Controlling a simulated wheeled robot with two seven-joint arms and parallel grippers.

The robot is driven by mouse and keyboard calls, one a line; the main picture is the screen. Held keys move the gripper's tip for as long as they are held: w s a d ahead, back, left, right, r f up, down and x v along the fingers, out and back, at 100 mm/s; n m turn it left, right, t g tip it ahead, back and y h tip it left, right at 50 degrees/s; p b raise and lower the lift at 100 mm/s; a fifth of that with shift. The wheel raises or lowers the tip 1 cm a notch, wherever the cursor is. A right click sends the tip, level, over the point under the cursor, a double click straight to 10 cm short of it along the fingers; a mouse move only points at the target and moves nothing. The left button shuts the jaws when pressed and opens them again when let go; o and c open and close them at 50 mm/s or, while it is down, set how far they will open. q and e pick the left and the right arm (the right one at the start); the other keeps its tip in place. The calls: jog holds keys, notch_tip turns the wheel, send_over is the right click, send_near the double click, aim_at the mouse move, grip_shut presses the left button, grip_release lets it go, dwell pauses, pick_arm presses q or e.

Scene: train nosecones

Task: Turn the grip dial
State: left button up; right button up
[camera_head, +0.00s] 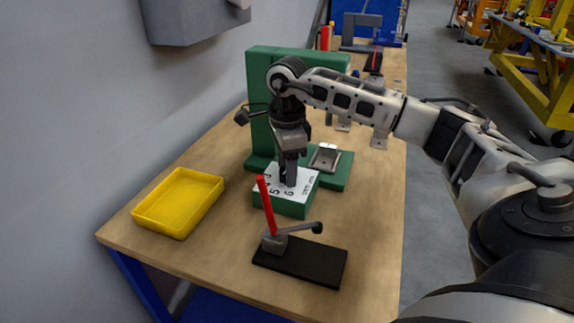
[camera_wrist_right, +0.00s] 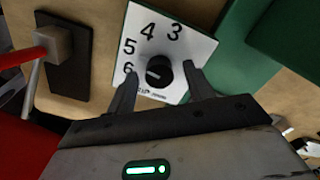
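The grip dial is a black round knob (camera_wrist_right: 158,71) on a white plate (camera_wrist_right: 181,52) with printed numbers 3, 4, 5 and 6. The plate tops a green box (camera_head: 295,208) on the table; the knob is hidden behind my gripper in the head view. My right gripper (camera_head: 287,180) points down over the plate. In the right wrist view its two fingers (camera_wrist_right: 160,82) are apart, one on each side of the knob, with gaps visible. I cannot tell how far its tips are above the plate. My left gripper is not in view.
A yellow tray (camera_head: 180,203) sits left on the wooden table (camera_head: 225,255). A black base (camera_head: 300,262) with a red upright handle (camera_head: 265,205) stands in front of the box. A green machine frame (camera_head: 258,120) rises close behind the gripper.

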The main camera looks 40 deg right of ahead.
pick_arm(q)
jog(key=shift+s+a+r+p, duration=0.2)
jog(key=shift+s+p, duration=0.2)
jog(key=shift+p, duration=0.6)
pick_arm(e)
notch_tip(320, 180, up, 16)
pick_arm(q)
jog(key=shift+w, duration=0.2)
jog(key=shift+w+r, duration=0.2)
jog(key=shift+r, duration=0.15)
pick_arm(e)
jog(key=shift+s+f, duration=0.1)
